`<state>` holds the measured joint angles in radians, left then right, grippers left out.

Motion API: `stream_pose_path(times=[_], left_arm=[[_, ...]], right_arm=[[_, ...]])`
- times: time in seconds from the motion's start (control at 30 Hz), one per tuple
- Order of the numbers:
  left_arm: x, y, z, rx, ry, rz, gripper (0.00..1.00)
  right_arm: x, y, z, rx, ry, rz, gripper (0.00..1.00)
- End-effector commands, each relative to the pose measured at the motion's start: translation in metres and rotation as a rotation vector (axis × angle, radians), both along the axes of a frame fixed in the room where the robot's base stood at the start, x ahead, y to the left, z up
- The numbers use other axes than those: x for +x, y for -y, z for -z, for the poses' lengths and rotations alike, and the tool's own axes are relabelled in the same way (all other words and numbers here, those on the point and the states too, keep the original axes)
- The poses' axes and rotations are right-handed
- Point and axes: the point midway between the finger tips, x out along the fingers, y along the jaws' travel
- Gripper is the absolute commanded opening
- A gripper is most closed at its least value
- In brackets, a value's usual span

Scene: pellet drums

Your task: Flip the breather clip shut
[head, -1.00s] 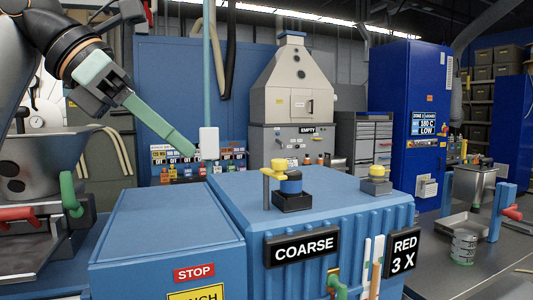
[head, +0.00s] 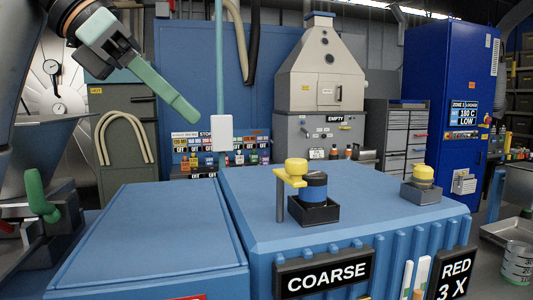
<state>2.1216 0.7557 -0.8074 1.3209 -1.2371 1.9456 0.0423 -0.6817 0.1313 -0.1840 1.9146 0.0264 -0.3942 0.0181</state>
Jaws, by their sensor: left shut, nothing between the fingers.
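On top of the blue drum marked COARSE (head: 262,226), a dark cylinder with a blue band (head: 313,188) stands in a black square base. A yellow piece with a round knob (head: 294,172) sits on a thin grey post at its left and reaches toward the cylinder's upper side. This looks like the breather and its clip; I cannot tell whether the yellow piece touches the cylinder. My left gripper (head: 188,112) is shut and empty, its pale green fingers pointing down and right, above and left of the yellow piece in the picture. My right gripper is not in view.
A second yellow knob on a grey block (head: 423,178) stands at the drum top's right. A thin teal pole with a white box (head: 222,133) rises behind the drum's left edge. A flat blue lid (head: 150,235) lies at left. Most of the drum top is bare.

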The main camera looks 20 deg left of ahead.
Motion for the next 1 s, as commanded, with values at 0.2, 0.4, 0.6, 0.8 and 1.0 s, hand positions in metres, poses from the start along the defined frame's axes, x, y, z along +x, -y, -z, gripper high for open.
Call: stream_pose_path(times=[0.2, 0.4, 0.6, 0.8, 1.0], left_arm=[[0.006, 0.007, 0.011, 0.002, -0.002, 0.001, 0.00], [0.022, 0.029, 0.040, 0.004, -0.003, 0.001, 0.00], [0.041, 0.053, 0.069, 0.003, -0.003, 0.002, 0.00], [0.058, 0.077, 0.069, 0.000, -0.001, 0.002, 0.00], [0.067, 0.087, 0.071, -0.001, -0.001, 0.001, 0.00]], right_arm=[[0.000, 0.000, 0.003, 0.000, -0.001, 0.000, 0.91], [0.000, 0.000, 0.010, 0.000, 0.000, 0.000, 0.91], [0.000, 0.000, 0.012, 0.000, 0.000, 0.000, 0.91], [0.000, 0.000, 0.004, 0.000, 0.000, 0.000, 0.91], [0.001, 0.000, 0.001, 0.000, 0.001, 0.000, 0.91]])
